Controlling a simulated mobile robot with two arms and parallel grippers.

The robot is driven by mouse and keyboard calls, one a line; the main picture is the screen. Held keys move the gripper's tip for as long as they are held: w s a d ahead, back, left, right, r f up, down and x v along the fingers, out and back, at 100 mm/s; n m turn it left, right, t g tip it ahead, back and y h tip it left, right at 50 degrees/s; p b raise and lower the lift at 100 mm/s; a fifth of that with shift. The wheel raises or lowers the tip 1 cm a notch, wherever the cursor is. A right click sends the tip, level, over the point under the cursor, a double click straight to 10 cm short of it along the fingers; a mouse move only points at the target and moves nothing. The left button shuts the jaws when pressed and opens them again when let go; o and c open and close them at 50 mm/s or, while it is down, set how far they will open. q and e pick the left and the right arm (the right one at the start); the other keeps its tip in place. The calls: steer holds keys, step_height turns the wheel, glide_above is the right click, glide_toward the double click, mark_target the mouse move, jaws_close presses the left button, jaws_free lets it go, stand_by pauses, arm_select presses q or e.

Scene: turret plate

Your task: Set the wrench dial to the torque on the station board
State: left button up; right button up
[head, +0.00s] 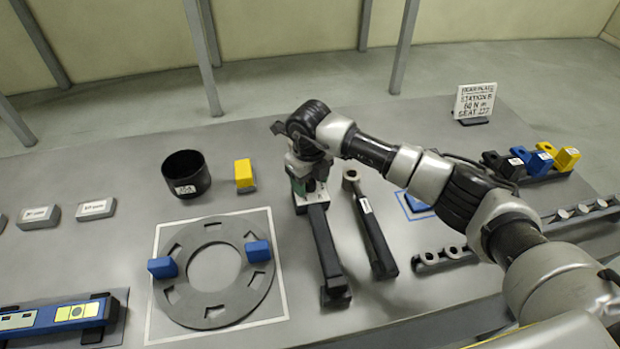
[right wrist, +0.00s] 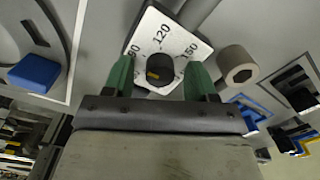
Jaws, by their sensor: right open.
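The station board (head: 475,102) stands at the back right of the table; its small print seems to include "STATION B" and "60 N m". The dial wrench (head: 324,250) lies on the table with its dial end under my right gripper (head: 308,188). In the right wrist view the white dial plate (right wrist: 163,33) shows 90, 120 and 150. A black knob (right wrist: 160,72) with a yellow mark sits on it. My right gripper is open, with green fingers (right wrist: 158,82) on either side of the knob. Which number the mark points to is unclear. My left gripper is out of view.
A second wrench-like tool (head: 372,232) lies close on the right. The grey ring plate (head: 187,302) with two blue blocks is on the left, behind it a black cup (head: 187,175) and a yellow block (head: 244,173). Coloured blocks (head: 530,160) stand at the right.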

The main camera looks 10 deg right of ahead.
steer(key=c, duration=0.9)
steer(key=shift+f+n+b, duration=0.2)
steer(key=shift+n+b, duration=0.6)
steer(key=shift+b, duration=0.4)
steer(key=shift+c, duration=0.2)
steer(key=n+b, duration=0.6)
steer(key=shift+b, duration=0.35)
steer(key=n+b, duration=0.2)
steer(key=shift+r+n, duration=0.1)
steer(key=shift+n, duration=0.3)
arm_select(q)
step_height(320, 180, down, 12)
steer(key=b, duration=0.1)
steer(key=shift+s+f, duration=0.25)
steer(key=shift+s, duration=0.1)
arm_select(e)
steer(key=shift+r+n, duration=0.1)
steer(key=shift+n, duration=0.6)
steer(key=o, duration=0.9)
steer(key=shift+o, duration=0.2)
